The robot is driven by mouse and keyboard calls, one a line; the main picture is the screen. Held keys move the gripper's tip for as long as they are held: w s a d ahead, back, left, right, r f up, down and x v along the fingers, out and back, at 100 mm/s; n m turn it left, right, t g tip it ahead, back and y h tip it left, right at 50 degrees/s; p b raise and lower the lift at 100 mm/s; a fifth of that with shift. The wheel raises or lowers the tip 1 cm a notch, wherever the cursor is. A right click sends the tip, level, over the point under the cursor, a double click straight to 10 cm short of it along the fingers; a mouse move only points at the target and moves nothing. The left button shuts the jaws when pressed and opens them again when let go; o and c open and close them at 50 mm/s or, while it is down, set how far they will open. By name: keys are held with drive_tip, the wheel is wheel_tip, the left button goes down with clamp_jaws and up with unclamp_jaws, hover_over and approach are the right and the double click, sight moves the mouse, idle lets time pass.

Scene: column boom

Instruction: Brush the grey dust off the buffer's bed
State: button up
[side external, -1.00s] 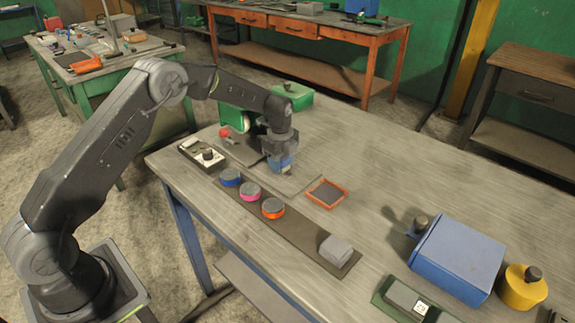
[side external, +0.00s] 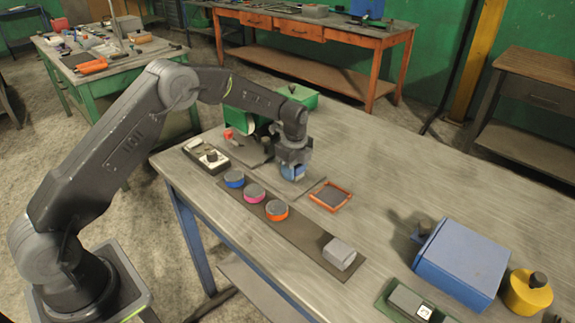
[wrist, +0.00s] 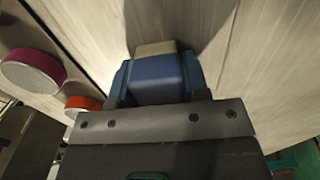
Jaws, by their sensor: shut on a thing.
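My gripper (side external: 292,166) is shut on a blue brush (side external: 293,172), pointing down over the bench near the green buffer (side external: 240,120). In the wrist view the brush (wrist: 157,78) fills the space between the fingers, with a pale beige end (wrist: 156,48) beyond the blue body. A flat grey plate, seemingly the buffer's bed (side external: 252,153), lies left of the gripper, partly hidden by the arm. The brush is low near its right side; I cannot tell whether it touches. I cannot make out grey dust.
An orange-rimmed tray (side external: 331,196) lies just right of the gripper. Blue (side external: 234,178), pink (side external: 254,193) and orange (side external: 276,211) discs and a grey block (side external: 340,253) sit on a dark strip. A blue box (side external: 462,262) and yellow pot (side external: 526,292) stand right; the bench's back right is clear.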

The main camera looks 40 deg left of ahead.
sight(302, 183)
drive_tip(key=shift+d, duration=2)
drive_tip(key=shift+s+a, duration=0.45)
drive_tip(key=shift+a, duration=4.7)
drive_tip(key=shift+d, duration=4.85)
drive_tip(key=shift+d+r, duration=0.1)
drive_tip(key=shift+d, duration=0.1)
wheel_tip(302, 183, up, 8)
